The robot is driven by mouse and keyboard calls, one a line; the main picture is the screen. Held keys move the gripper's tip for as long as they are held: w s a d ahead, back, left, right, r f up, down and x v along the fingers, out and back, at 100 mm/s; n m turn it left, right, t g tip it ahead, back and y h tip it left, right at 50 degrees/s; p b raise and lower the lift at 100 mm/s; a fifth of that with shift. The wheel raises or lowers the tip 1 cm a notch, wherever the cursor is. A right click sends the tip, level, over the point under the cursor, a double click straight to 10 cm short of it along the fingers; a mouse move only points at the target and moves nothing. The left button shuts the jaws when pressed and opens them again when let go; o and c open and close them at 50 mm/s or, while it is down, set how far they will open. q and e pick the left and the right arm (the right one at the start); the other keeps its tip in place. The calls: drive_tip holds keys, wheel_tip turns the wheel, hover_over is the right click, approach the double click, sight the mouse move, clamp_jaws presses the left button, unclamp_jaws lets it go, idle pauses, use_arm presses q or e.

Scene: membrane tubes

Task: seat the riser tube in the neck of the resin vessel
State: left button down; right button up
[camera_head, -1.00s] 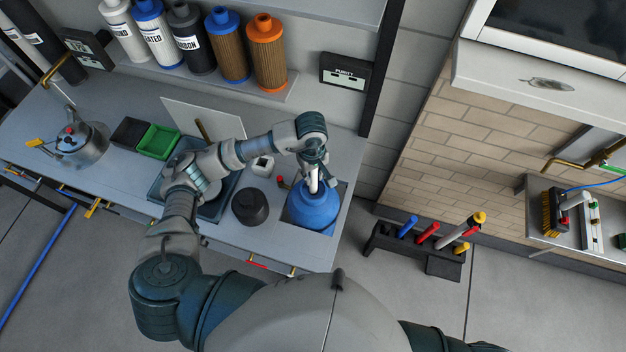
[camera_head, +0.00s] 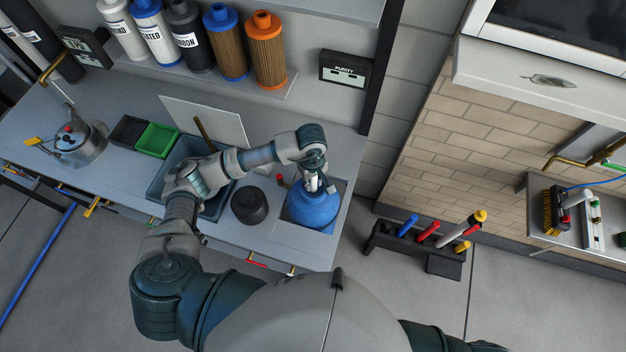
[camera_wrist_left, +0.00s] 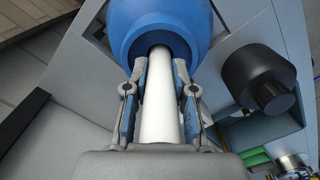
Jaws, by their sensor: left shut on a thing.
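The blue resin vessel (camera_head: 312,208) stands at the right end of the bench. It also fills the top middle of the left wrist view (camera_wrist_left: 150,20). My left gripper (camera_head: 317,184) is directly over the vessel's top, and its fingers (camera_wrist_left: 160,80) are shut around the white riser tube (camera_wrist_left: 160,112). In the left wrist view the tube runs between the fingers to the vessel's neck, and its far end meets or enters the neck opening. The fingers hide the neck's sides, so depth is unclear. My right gripper is out of view.
A black round cap-like thing (camera_head: 249,206) sits just left of the vessel. A tool rack (camera_head: 398,243) stands on the floor at right.

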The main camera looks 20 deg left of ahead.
use_arm(q)
drive_tip(key=shift+f, duration=0.2)
drive_tip(key=c, duration=1)
unclamp_jaws()
drive_tip(key=shift+o, duration=0.2)
drive_tip(key=shift+r, duration=0.35)
drive_tip(key=shift+r+p, duration=0.45)
drive_tip(key=shift+p, duration=0.3)
drive_tip(key=r+b, duration=0.1)
drive_tip(key=r, duration=0.5)
drive_tip(key=r+b, duration=0.1)
drive_tip(key=r, duration=0.4)
drive_tip(key=shift+w+a+r, duration=0.1)
drive_tip(key=shift+w+r, duration=0.1)
drive_tip(key=shift+r, duration=0.2)
